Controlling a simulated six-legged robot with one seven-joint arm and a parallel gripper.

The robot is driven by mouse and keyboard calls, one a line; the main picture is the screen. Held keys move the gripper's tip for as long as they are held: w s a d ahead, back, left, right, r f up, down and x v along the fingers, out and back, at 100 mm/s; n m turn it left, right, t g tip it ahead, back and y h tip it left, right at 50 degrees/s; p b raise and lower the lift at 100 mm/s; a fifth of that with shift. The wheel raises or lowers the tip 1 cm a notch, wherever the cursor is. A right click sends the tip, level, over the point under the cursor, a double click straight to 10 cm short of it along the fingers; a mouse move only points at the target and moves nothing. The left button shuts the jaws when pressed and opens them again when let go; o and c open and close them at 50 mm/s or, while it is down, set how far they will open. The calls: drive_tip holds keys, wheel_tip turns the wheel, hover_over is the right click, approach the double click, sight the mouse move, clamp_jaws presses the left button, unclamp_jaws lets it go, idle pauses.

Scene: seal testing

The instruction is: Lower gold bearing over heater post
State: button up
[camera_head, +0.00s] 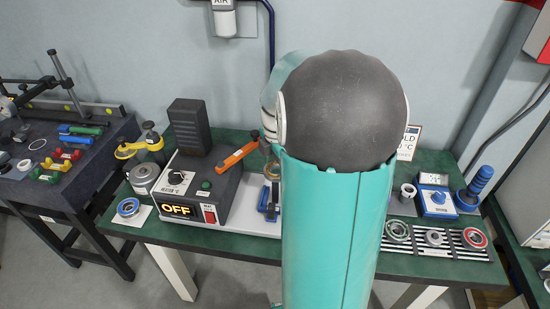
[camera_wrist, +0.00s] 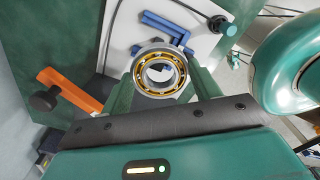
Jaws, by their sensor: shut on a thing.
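The gold bearing (camera_wrist: 141,73), a steel ring with a gold cage, is in the wrist view. My gripper (camera_wrist: 162,90) is shut on it, one green finger on each side, with the ring's open face towards the camera. The heater (camera_head: 188,190), a dark box with an "OFF" display, stands on the green bench in the head view, with an orange bar (camera_head: 237,156) at its upper right. That bar also shows left of the bearing in the wrist view (camera_wrist: 75,93). I cannot make out the heater post or its alignment with the bearing. My arm hides much of that area in the head view.
A blue clamp-like part (camera_wrist: 165,30) lies on a white plate (camera_wrist: 122,35) beyond the bearing. A blue-ringed bearing (camera_head: 128,207) lies left of the heater. A slatted rack (camera_head: 456,250) with several rings and a blue-topped device (camera_head: 436,197) stand right.

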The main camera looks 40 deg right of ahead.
sight(276, 190)
drive_tip(key=shift+w+f, duration=0.25)
drive_tip(key=shift+f, duration=0.05)
drive_tip(key=shift+s, duration=0.1)
drive_tip(key=shift+f, duration=4.9)
drive_tip(key=shift+f, duration=0.1)
drive_tip(key=o, duration=1.2)
drive_tip(key=shift+o, duration=0.2)
drive_tip(key=shift+r, duration=5.5)
